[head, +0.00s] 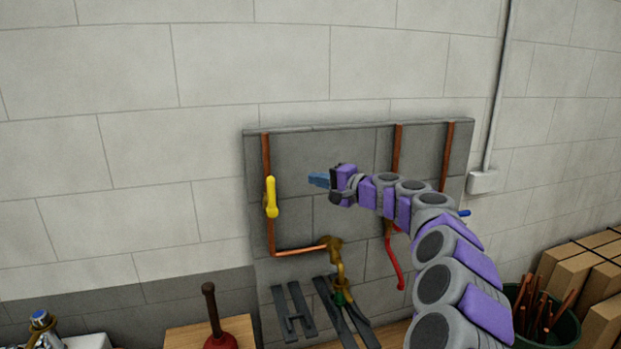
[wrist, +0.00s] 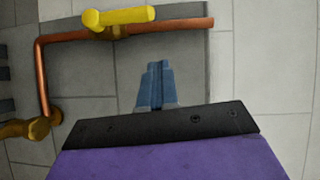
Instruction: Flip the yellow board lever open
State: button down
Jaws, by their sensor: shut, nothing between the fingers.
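The yellow board lever (head: 271,196) is on the left copper pipe of the grey board (head: 350,135). In the head view it stands upright, in line with the vertical pipe. In the wrist view the yellow lever (wrist: 122,16) lies along the pipe near the top edge, on a brass valve body. My gripper (head: 318,180) is to the right of the lever in the head view, apart from it. Its blue fingers are together and empty; they also show in the wrist view (wrist: 155,85), pointing towards the pipe below the lever.
A brass tap (head: 335,255) sits at the lower end of the left pipe. A red lever (head: 393,262) and a blue handle (head: 464,213) are on the right side, near my arm. A plunger (head: 210,310), a green bin (head: 560,325) and cardboard boxes (head: 585,262) stand below.

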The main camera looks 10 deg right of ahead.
jog(key=s+a+n+g+y, duration=0.2)
jog(key=s+a+n+g, duration=0.35)
jog(key=s+a, duration=0.8)
jog(key=s+a+f+n+g+h, duration=0.1)
jog(key=s+a+f+g, duration=0.15)
jog(key=s, duration=0.45)
jog(key=s+a+f+n+g+h, duration=0.2)
jog(key=s+a+f, duration=0.15)
jog(key=s, duration=0.25)
jog(key=s+d+f+n+g+h, duration=0.1)
jog(key=s+f+h, duration=0.1)
jog(key=s+f, duration=0.35)
jog(key=s+f+g+h, duration=0.1)
jog(key=s+f+h, duration=0.1)
jog(key=s, duration=0.6)
jog(key=s+d+f+g+h, duration=0.1)
jog(key=s+d+f+h, duration=0.1)
jog(key=s, duration=0.4)
jog(key=s+d+f+g+h, duration=0.1)
jog(key=s+d+f, duration=0.3)
jog(key=s+d, duration=0.2)
jog(key=s+d+f+g+h, duration=0.1)
jog(key=s+d+f+h, duration=0.1)
jog(key=s+d+f, duration=0.2)
jog(key=s, duration=0.3)
jog(key=shift+d+h, duration=0.15)
jog(key=shift+h, duration=0.15)
